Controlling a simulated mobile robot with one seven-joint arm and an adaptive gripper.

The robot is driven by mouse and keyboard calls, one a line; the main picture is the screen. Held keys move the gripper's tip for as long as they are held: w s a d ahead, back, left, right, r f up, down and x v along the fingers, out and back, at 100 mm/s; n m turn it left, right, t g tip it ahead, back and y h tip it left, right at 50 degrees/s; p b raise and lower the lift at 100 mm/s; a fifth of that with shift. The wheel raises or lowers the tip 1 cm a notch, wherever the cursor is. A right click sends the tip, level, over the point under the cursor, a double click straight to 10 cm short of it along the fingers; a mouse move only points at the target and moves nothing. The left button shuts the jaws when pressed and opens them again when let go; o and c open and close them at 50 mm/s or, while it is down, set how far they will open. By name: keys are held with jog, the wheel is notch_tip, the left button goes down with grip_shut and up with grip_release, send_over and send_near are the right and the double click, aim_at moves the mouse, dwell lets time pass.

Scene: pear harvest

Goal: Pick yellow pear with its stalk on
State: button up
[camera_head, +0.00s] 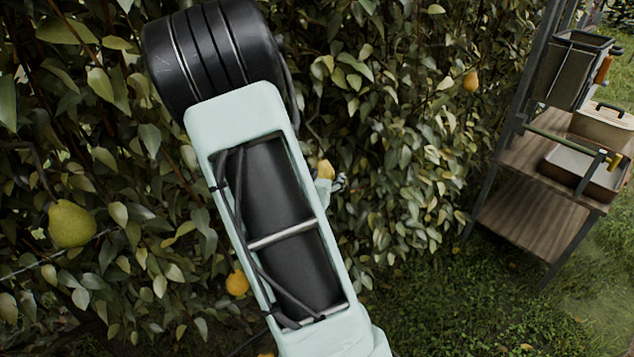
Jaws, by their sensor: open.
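A yellow pear (325,169) shows beside the right edge of my arm, in front of the leaves. A small grey part of my gripper (338,183) shows just right of and below it; my arm hides the rest, and I cannot tell whether they touch. My gripper is open. Another yellow pear (237,283) hangs lower, left of my arm. A third yellow-orange pear (471,81) hangs high at the right of the hedge.
A larger green pear (71,223) hangs at the left near a thin wire. Dense leaves (400,130) fill the back. A wooden shelf rack (535,225) with a brown tray (590,178) and boxes stands at the right. Open grass (450,310) lies below.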

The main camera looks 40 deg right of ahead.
aim_at(324, 173)
jog(key=shift+x, duration=1.7)
jog(key=c, duration=1.4)
jog(key=shift+r, duration=0.15)
jog(key=shift+s+a+g+y+p, duration=0.25)
jog(key=shift+s+g+y+p, duration=0.2)
jog(key=shift+p, duration=1.1)
jog(key=shift+s+a+r+n+g+y+p, duration=0.1)
jog(key=shift+s+a+n+g+y+p, duration=0.3)
jog(key=shift+p, duration=1.45)
jog(key=shift+s+g+p, duration=0.1)
jog(key=shift+g+p, duration=0.3)
jog(key=shift+g, duration=0.05)
